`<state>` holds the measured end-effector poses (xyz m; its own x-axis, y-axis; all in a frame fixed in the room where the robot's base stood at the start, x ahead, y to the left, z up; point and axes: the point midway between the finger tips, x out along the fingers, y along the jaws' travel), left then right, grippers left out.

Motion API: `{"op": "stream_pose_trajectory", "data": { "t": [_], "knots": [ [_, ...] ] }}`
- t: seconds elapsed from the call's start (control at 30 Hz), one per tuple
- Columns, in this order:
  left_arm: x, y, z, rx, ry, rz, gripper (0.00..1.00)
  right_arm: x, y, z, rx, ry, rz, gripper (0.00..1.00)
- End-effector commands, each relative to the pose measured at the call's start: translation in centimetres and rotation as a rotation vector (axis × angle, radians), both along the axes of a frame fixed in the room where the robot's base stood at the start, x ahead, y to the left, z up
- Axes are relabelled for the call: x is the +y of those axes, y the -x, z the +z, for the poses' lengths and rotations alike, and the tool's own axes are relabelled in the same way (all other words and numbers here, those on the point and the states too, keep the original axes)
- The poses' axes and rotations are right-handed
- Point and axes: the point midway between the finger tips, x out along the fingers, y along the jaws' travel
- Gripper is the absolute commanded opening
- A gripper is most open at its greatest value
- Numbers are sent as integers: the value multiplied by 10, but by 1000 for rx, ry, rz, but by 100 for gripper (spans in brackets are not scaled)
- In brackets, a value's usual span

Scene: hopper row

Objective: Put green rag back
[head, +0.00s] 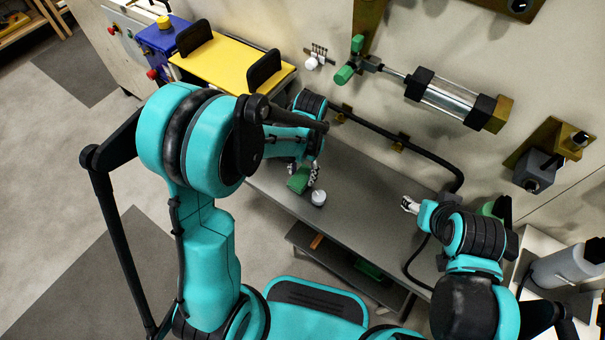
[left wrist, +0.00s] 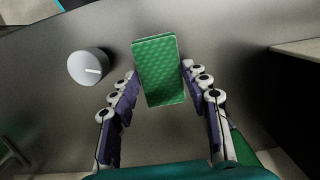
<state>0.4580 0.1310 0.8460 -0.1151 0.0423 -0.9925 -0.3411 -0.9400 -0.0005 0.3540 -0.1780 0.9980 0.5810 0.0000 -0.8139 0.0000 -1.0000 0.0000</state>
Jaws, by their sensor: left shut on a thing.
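The green rag (head: 298,181) is a small folded textured block over the grey bench top. In the left wrist view the green rag (left wrist: 158,85) is between the two fingers of my left gripper (left wrist: 159,76), which is shut on it. In the head view my left gripper (head: 306,172) is partly hidden by my own arm. I cannot tell whether the rag touches the bench. My right gripper (head: 409,205) is over the right part of the bench, apart from the rag; its finger state is too small to tell.
A white round knob-like piece (head: 318,198) stands close beside the rag; it also shows in the left wrist view (left wrist: 90,67). A black hose (head: 400,145) runs along the wall. A yellow-topped unit (head: 230,68) stands behind left.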

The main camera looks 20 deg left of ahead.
Motion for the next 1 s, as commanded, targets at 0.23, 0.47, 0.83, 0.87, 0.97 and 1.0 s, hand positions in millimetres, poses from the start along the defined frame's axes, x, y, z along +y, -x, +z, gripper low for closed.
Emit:
{"op": "stream_pose_trajectory", "data": {
  "t": [0.23,0.47,0.83,0.87,0.97,1.0],
  "knots": [
    [0,0,-1,0,0,0,14,0,0,0,0,0,0,58],
    [0,0,-1,0,0,0,67,0,0,-1,0,0,0,58],
    [-1,-2,18,0,0,0,67,0,0,9,0,0,0,58],
    [-1,-2,24,0,0,0,67,0,0,12,0,0,0,58],
    [-2,-5,47,0,0,0,67,0,0,22,0,0,0,58],
    [-2,-6,56,0,0,0,67,0,0,26,0,0,0,58]
  ]
}}
